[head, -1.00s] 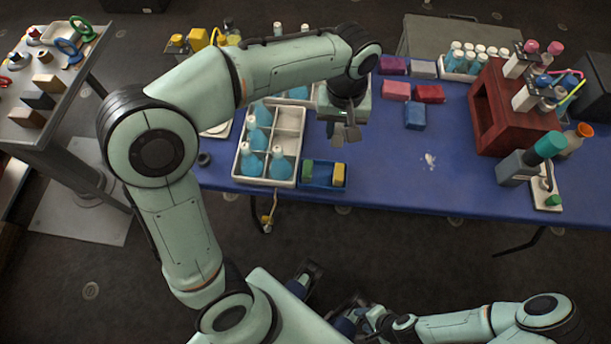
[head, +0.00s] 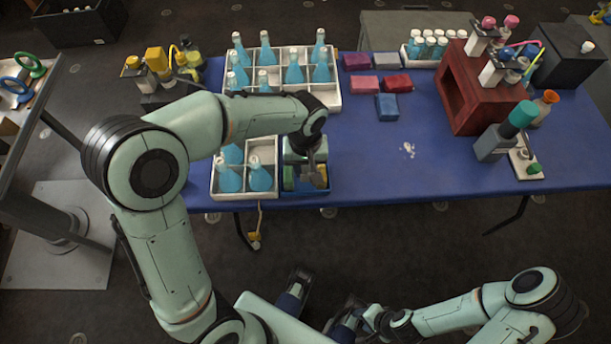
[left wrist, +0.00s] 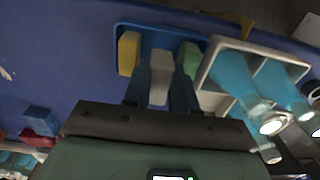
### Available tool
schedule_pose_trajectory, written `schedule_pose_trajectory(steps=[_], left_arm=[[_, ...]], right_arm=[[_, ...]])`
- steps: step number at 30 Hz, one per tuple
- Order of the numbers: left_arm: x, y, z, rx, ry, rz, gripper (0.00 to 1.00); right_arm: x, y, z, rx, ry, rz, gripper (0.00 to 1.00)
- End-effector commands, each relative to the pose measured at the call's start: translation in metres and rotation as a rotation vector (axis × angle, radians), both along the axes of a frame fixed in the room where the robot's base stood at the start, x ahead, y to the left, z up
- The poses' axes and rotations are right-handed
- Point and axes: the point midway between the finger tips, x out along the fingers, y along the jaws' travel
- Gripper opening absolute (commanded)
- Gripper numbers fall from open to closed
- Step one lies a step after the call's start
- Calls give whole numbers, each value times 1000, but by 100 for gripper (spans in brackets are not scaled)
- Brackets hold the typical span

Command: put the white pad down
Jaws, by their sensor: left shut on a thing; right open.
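The white pad (left wrist: 160,79) is between the fingers of my left gripper (left wrist: 160,95), which is shut on it. In the left wrist view it is between a yellow pad (left wrist: 129,53) and a green pad (left wrist: 191,59) at the blue tray (left wrist: 151,38). I cannot tell whether the pad touches the tray floor. In the head view my left gripper (head: 313,177) is over the blue tray (head: 303,198) near the table's front edge, and the white pad is hidden there. My right gripper (head: 352,322) is low in front of the table, open as far as seen.
A white crate with blue bottles (head: 214,184) stands directly left of the tray. A larger bottle crate (head: 333,98) stands behind. Coloured blocks (head: 387,107) and a dark red stand (head: 462,92) are further right.

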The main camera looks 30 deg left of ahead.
Motion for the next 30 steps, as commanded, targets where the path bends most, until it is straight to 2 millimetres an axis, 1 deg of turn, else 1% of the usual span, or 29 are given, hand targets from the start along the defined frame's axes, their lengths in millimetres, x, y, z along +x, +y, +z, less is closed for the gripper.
schedule_pose_trajectory(steps=[4,9,12,20,24,25,26,30], left_arm=[[0,0,-13,1,3,0,0],[-1,0,-40,0,4,0,0],[0,0,-48,0,1,1,0],[0,0,-48,-1,-1,1,0],[0,0,-52,-1,-1,0,0],[0,0,-52,-1,-1,0,29],[0,0,-52,-1,-1,0,36],[0,0,-52,-1,-1,0,36]], right_arm=[[1,0,-2,0,-3,0,43],[2,0,-6,-1,-9,-2,43],[3,0,-7,-1,-11,-2,43],[3,0,-7,-1,-11,-2,43],[4,0,-9,-1,-14,-2,43],[4,0,-9,-1,-14,-3,43],[4,0,-9,-1,-14,-3,43],[4,0,-9,-1,-14,-3,43]])
